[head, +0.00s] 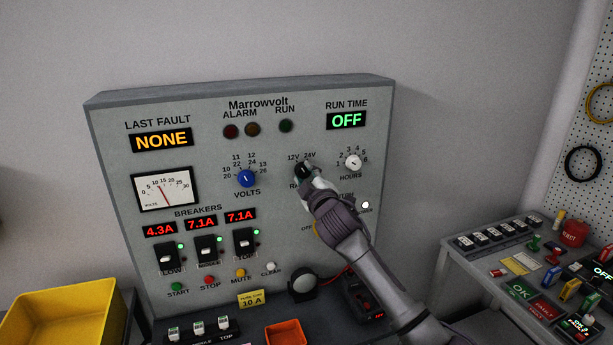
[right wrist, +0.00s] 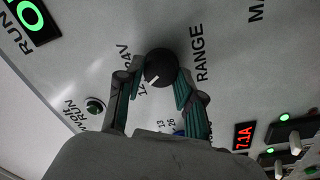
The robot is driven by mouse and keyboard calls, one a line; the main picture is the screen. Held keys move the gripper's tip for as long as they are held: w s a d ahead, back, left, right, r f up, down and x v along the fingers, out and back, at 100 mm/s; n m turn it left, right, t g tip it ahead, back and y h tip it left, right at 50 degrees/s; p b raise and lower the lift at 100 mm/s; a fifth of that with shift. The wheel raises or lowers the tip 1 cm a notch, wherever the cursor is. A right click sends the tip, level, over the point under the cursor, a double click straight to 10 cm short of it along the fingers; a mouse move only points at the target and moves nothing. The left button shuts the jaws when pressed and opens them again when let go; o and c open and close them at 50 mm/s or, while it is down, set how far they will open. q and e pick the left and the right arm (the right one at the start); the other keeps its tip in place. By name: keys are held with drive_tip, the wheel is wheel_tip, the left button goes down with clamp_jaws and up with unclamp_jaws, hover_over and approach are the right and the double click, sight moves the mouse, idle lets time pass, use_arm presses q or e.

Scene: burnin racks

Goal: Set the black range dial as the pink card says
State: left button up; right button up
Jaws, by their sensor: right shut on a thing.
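The black range dial (head: 300,171) is on the upright grey panel (head: 225,140), below the 12V and 24V marks. It also shows in the right wrist view (right wrist: 161,66), with its white pointer line towards the 12V mark. My right gripper (head: 304,174) is at the dial and partly covers it and the RANGE label. In the right wrist view my right gripper (right wrist: 162,79) has its fingers on opposite sides of the dial, shut on it. I cannot make out a pink card in either view. My left gripper is not in view.
A blue VOLTS knob (head: 246,178) is left of the dial, and a white HOURS knob (head: 352,161) is close on its right. Breaker switches (head: 206,249) are lower left. A yellow card (head: 251,299) reads 10 A. A yellow bin (head: 62,312) stands at the left.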

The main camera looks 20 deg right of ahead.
drive_tip(key=o, duration=1.2)
drive_tip(key=shift+c, duration=0.2)
drive_tip(key=shift+s, duration=0.2)
drive_tip(key=s, duration=1.1)
drive_tip(key=shift+s+f, duration=0.3)
drive_tip(key=shift+f, duration=0.1)
